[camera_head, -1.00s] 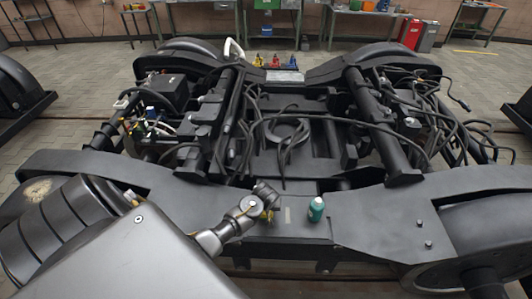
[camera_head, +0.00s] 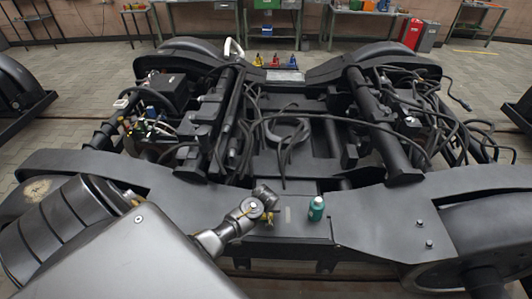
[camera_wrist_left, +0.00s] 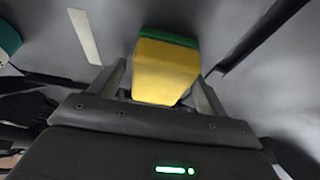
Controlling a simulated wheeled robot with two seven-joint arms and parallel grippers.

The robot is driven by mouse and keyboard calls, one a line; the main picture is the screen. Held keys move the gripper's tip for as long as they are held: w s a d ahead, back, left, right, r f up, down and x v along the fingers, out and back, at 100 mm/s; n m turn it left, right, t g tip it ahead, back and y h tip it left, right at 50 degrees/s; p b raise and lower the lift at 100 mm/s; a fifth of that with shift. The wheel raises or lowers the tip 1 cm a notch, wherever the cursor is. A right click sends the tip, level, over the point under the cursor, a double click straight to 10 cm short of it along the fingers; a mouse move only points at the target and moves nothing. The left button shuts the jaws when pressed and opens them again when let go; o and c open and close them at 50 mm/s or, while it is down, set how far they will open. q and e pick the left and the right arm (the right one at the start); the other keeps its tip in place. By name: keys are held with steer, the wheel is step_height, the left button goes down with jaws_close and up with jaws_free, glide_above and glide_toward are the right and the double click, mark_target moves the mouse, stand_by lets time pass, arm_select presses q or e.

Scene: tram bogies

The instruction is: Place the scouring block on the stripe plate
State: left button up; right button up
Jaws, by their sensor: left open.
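The scouring block, yellow with a green layer, fills the middle of the left wrist view (camera_wrist_left: 166,70). It sits between the fingers of my left gripper (camera_wrist_left: 160,88), which is open around it. In the head view my left gripper (camera_head: 264,203) is low over the front beam of the bogie, with only a bit of yellow showing beside it. A pale stripe (camera_head: 288,214) lies on the dark beam just right of the gripper; it also shows in the left wrist view (camera_wrist_left: 84,36). The edges of any separate stripe plate are hard to tell. My right gripper is not in view.
A green bottle (camera_head: 316,209) stands on the beam right of the stripe; part of it shows at the left edge of the wrist view. Black hoses (camera_head: 285,130) and frame parts fill the bogie behind. Small red, yellow and blue items stand at the far end.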

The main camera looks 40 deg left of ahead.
arm_select(q)
steer(key=shift+r, duration=0.3)
steer(key=p+v, duration=0.2)
steer(key=v, duration=0.9)
steer(key=shift+s+d+r, duration=0.15)
steer(key=shift+d+r, duration=0.05)
steer(key=shift+r, duration=0.15)
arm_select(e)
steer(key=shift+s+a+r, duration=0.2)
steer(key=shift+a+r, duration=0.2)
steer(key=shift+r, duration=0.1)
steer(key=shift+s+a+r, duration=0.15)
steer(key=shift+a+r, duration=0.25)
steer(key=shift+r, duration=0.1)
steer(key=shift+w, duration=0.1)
